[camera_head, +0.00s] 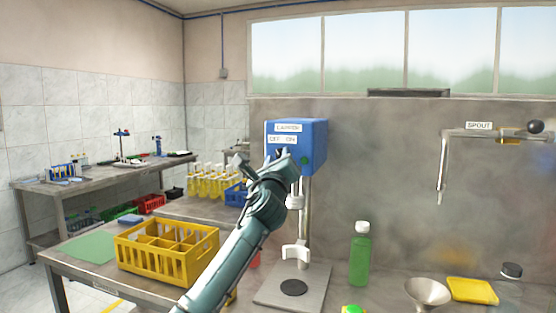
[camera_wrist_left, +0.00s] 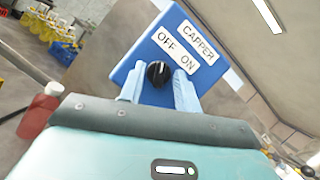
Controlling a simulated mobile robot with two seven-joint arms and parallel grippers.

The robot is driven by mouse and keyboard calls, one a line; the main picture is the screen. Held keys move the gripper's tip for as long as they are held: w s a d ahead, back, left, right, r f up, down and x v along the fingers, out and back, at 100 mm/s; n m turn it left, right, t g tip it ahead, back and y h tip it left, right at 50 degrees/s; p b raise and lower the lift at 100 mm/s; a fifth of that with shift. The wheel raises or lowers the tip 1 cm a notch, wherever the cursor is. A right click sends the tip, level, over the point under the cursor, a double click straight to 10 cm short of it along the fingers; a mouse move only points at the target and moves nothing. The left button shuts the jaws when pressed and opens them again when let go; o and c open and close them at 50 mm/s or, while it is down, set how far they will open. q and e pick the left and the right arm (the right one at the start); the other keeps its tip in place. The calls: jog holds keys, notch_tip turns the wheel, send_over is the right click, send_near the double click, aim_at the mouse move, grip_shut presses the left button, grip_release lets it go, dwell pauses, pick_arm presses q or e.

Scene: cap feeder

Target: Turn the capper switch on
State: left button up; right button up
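The capper (camera_head: 312,135) is a blue box above a stand, labelled CAPPER, OFF and ON. Its black round switch knob (camera_wrist_left: 158,73) shows in the left wrist view below the OFF and ON labels, with a small pale mark near its upper edge. I cannot tell clearly which label the mark points to. My left gripper (camera_head: 262,163) is in front of the capper's face, fingers spread. In the left wrist view its two pale blue fingers (camera_wrist_left: 159,88) stand on either side of the knob; contact is not clear. The arm hides the knob in the head view. My right gripper is not in view.
A yellow crate (camera_head: 124,256) stands on the table at left, with yellow-filled bottles (camera_head: 207,182) behind. A green bottle (camera_head: 360,255), a funnel (camera_head: 428,291) and a yellow tray (camera_head: 472,291) are right of the capper stand (camera_head: 318,284). The spout (camera_head: 443,170) hangs at right.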

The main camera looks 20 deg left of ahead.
pick_arm(q)
jog(key=shift+c, duration=0.2)
grip_shut()
